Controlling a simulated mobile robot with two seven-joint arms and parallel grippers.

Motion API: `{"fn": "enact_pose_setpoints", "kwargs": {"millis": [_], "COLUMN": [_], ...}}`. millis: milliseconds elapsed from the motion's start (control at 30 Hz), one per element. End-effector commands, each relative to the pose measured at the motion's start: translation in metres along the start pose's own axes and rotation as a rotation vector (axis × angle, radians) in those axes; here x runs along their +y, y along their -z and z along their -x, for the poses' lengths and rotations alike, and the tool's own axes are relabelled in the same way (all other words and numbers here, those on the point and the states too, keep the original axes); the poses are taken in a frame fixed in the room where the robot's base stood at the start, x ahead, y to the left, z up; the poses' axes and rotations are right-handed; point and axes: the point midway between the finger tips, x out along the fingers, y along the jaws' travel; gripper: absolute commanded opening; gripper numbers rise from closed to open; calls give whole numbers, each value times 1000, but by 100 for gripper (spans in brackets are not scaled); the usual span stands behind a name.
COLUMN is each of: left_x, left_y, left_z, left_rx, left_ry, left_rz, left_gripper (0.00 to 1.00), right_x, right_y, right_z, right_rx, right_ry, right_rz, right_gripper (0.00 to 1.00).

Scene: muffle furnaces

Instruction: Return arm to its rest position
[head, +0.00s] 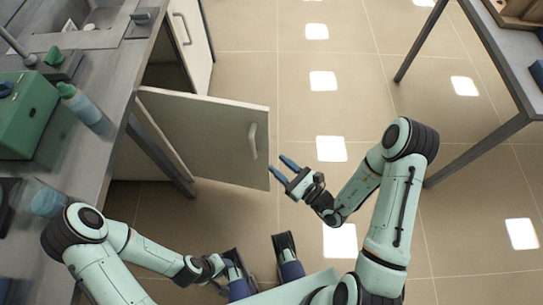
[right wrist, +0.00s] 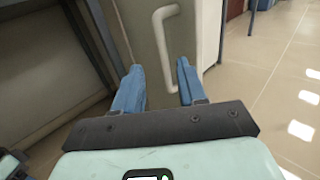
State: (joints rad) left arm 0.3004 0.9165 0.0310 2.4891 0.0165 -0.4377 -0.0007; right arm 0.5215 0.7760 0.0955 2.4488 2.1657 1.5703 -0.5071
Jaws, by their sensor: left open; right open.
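My right gripper (head: 281,167) is open and empty, just right of the free edge of an open cabinet door (head: 205,135). In the right wrist view, my right gripper's blue fingers (right wrist: 159,70) stand apart. The door's pale handle (right wrist: 166,50) shows beyond them and is not gripped. The handle also shows in the head view (head: 252,141). My right arm is bent and reaches out over the floor. My left gripper (head: 228,266) is low in the head view, near my base; its fingers are partly hard to make out.
A grey counter (head: 112,85) runs along the left with a green box (head: 22,112), a bottle (head: 80,103) and a sink. A second cabinet door (head: 193,40) stands farther back. A table (head: 500,60) is at the upper right. The tiled floor between is clear.

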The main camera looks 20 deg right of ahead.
Motion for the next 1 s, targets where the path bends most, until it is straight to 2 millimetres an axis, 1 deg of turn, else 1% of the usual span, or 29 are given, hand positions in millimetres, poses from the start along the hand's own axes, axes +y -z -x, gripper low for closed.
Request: {"fn": "enact_pose_setpoints", "kwargs": {"millis": [133, 633, 667, 733, 767, 867, 900, 967, 1000], "left_x": [0, 0, 0, 0, 0, 1, 2, 2, 3], "left_y": [0, 0, 0, 0, 0, 0, 0, 0, 0], "left_z": [0, 0, 0, 1, 1, 4, 6, 8, 10], "left_rx": [-1, -1, 0, 0, 0, 1, 1, 2, 3], "left_ry": [0, 0, 0, 0, 0, 0, 0, -1, -1], "left_rz": [0, 0, 0, 0, 0, 0, 0, -1, -1], "left_gripper": [43, 43, 43, 43, 43, 43, 43, 43, 43], "right_x": [0, 0, 1, 8, 14, 54, 77, 116, 141], "right_y": [0, 0, 0, 1, 2, 9, 13, 21, 27], "right_z": [6, 5, 5, 5, 5, 8, 14, 29, 44], "right_rx": [-1, -1, 0, 8, 14, 62, 92, 150, 196], "right_ry": [1, 0, -2, -34, -61, -240, -347, -533, -670], "right_rz": [0, -1, -1, -9, -15, -44, -54, -56, -44], "right_gripper": [41, 41, 41, 41, 41, 41, 41, 41, 41]}}
